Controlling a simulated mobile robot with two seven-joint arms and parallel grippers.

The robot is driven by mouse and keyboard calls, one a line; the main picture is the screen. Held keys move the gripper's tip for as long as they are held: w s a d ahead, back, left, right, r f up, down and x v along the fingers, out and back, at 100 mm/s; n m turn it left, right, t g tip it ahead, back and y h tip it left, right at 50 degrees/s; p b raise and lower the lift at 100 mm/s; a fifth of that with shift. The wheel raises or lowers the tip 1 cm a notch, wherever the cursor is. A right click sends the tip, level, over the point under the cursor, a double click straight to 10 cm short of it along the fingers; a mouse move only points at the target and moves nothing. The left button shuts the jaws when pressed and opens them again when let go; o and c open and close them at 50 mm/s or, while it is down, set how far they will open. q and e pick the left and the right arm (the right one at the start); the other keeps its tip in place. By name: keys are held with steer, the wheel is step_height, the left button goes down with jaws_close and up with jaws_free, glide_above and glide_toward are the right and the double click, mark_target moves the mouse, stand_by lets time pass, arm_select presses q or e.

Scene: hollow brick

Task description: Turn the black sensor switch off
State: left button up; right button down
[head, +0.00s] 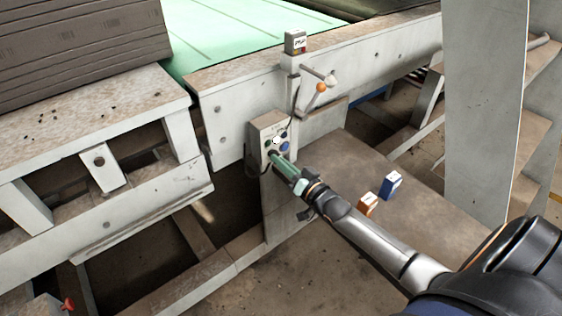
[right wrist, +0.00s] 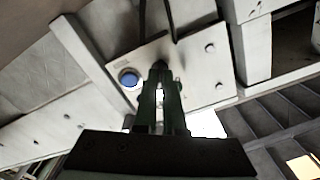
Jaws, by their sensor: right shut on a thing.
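The grey control box (head: 255,140) is fixed to a post of the conveyor frame, with small buttons and a blue button (head: 284,147) on its face. In the right wrist view its pale panel (right wrist: 205,72) fills the upper middle, with the blue button (right wrist: 128,77) left of my fingertips. My right gripper (head: 276,157), with green fingers, reaches the lower part of the panel. In the right wrist view the fingertips (right wrist: 160,72) are close together on the dark black sensor switch (right wrist: 160,64), which they mostly hide. My left gripper is not in view.
A small sensor (head: 295,42) stands above the box, with an orange-tipped lever (head: 320,87) beside it. A blue box (head: 390,185) and an orange box (head: 367,204) rest on the brown surface at right. A grey upright panel (head: 485,110) stands near my right arm.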

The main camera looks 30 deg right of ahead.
steer(key=shift+n, duration=0.4)
steer(key=shift+n+p, duration=1.05)
steer(key=shift+n, duration=4.55)
steer(key=c, duration=1)
jaws_free()
steer(key=s+d, duration=0.1)
steer(key=s, duration=1.1)
steer(key=shift+s, duration=0.25)
